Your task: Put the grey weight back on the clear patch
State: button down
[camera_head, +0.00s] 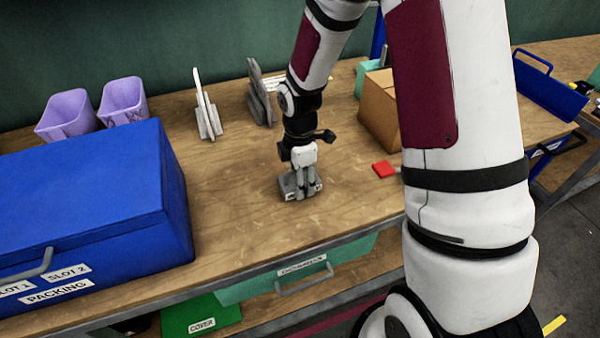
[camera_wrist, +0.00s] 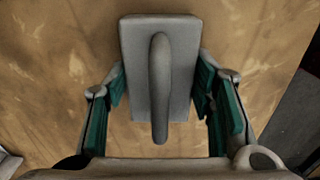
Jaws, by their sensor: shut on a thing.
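The grey weight (camera_head: 290,190) is a rectangular block with a rounded bar handle. It is at or just above the wooden bench top (camera_head: 235,215), near the middle; I cannot tell whether it touches the wood. My gripper (camera_head: 303,183) points down over it and is shut on it. In the wrist view the weight (camera_wrist: 184,60) lies between the two green-padded fingers of my gripper (camera_wrist: 163,95), with its handle toward the camera. Bare wood surrounds the weight, and no marked patch shows.
A blue box (camera_head: 85,200) stands left, with two purple bins (camera_head: 66,115) behind it. A white upright stand (camera_head: 206,110) and a grey one (camera_head: 262,95) stand behind the weight. A cardboard box (camera_head: 380,105) and red block (camera_head: 384,169) are right. The bench's front edge is near.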

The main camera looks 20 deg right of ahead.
dwell(0.3)
jog(key=c, duration=0.7)
grip_release()
notch_tip(320, 180, up, 11)
jog(key=shift+r+p, duration=0.2)
jog(key=shift+p, duration=0.35)
jog(key=shift+s+r, duration=0.1)
jog(key=shift+r, duration=0.55)
jog(key=s+r+m+t, duration=0.1)
jog(key=s+r+m, duration=0.4)
jog(key=s, duration=0.3)
jog(key=s+r+m+t, duration=0.1)
jog(key=s+r+m, duration=0.4)
jog(key=s+m, duration=0.2)
jog(key=s+r+m+t, duration=0.1)
jog(key=s+r+m, duration=0.4)
jog(key=s, duration=0.5)
jog(key=shift+d+r+m, duration=0.15)
jog(key=shift+r+m, duration=0.15)
jog(key=shift+m, duration=0.2)
